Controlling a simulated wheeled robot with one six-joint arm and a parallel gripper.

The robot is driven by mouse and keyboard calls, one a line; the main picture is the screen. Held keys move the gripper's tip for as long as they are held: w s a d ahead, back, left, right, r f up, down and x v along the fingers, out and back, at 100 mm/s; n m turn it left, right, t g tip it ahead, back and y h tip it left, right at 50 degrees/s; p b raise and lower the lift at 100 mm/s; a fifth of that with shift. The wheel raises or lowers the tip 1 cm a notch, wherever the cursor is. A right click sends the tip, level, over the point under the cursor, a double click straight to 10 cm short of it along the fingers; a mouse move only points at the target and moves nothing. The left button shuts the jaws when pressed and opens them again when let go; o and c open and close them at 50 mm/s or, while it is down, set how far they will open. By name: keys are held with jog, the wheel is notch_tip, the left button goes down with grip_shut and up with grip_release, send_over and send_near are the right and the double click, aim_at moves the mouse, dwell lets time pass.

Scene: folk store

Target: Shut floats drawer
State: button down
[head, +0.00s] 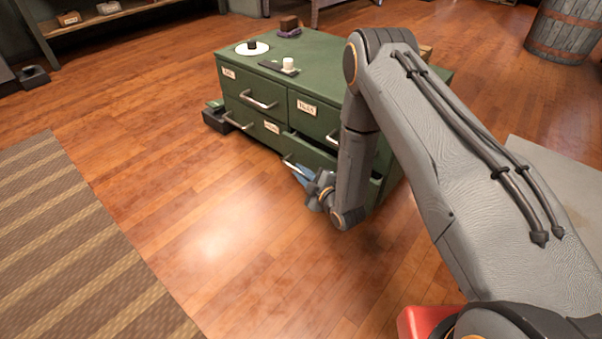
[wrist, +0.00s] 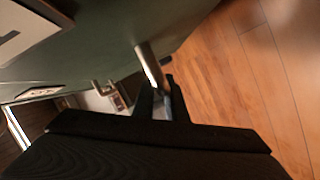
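The green cabinet (head: 330,50) has drawers with metal bar handles and small white labels that I cannot read surely. The lower right drawer (head: 310,150) stands partly open, with a dark gap above its front. Its label is not readable, so I cannot confirm it is the floats drawer. My gripper (head: 300,172) is low in front of this drawer, at its handle. In the wrist view, a metal handle (wrist: 149,62) reaches down to my gripper's fingertips (wrist: 163,92). Whether the fingers clamp it is unclear. My arm hides the drawer's right side.
A white disc (head: 245,50), a small white cup (head: 288,63) and a brown block (head: 289,23) are on the cabinet top. A dark low object (head: 215,118) is at its left foot. Wooden floor is clear in front; a striped rug (head: 75,240) lies left. A barrel (head: 565,30) stands back right.

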jog(key=shift+w+d, duration=0.7)
jog(key=shift+w, duration=0.2)
jog(key=shift+w+d, duration=0.7)
jog(key=shift+w, duration=0.15)
jog(key=c, duration=1.8)
grip_release()
jog(key=shift+d, duration=0.1)
jog(key=p, duration=0.4)
send_near(308, 164)
jog(key=shift+w+a+f, duration=0.1)
jog(key=shift+w+a, duration=0.3)
jog(key=shift+w, duration=0.05)
